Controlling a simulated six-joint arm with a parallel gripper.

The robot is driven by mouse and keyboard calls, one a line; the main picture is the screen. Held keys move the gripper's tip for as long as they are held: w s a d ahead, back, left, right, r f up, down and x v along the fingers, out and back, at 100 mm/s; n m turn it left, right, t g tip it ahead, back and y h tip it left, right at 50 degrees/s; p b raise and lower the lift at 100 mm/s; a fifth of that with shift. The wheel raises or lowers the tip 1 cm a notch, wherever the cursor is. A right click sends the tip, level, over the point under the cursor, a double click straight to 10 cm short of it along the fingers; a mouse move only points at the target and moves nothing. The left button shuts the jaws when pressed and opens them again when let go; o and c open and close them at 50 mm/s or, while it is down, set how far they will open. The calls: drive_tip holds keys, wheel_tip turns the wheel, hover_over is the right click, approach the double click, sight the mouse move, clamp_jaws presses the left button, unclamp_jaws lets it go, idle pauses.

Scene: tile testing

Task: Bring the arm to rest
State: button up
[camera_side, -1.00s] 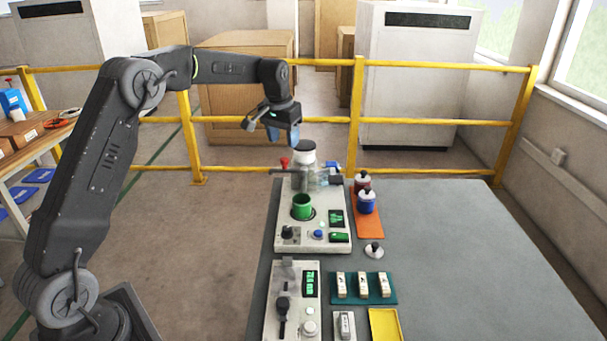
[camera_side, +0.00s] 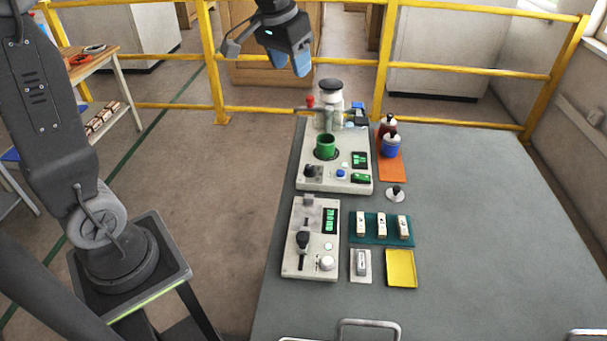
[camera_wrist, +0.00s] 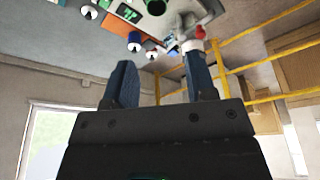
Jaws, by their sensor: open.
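My gripper (camera_side: 290,64) has blue fingers and hangs in the air at the top of the side view, above and behind the far end of the grey table (camera_side: 480,230). In the wrist view my gripper (camera_wrist: 160,88) shows its two blue fingers spread apart with nothing between them. The arm's upper part is cut off by the top edge of the side view.
A tester with a green cup (camera_side: 325,147) and a clear jar with a dark lid (camera_side: 330,88) stands below my gripper. Two lidded jars sit on an orange mat (camera_side: 390,168). A yellow rail (camera_side: 455,68) runs behind. The table's right half is clear.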

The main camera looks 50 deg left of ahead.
drive_tip(key=s+d+f+t, duration=0.1)
drive_tip(key=s+d+f, duration=0.1)
drive_tip(key=s, duration=0.8)
drive_tip(key=s+d+f+m+t, duration=0.1)
drive_tip(key=s+d, duration=0.4)
drive_tip(key=s, duration=0.5)
drive_tip(key=shift+s+f+m+h, duration=0.3)
drive_tip(key=shift+f, duration=0.45)
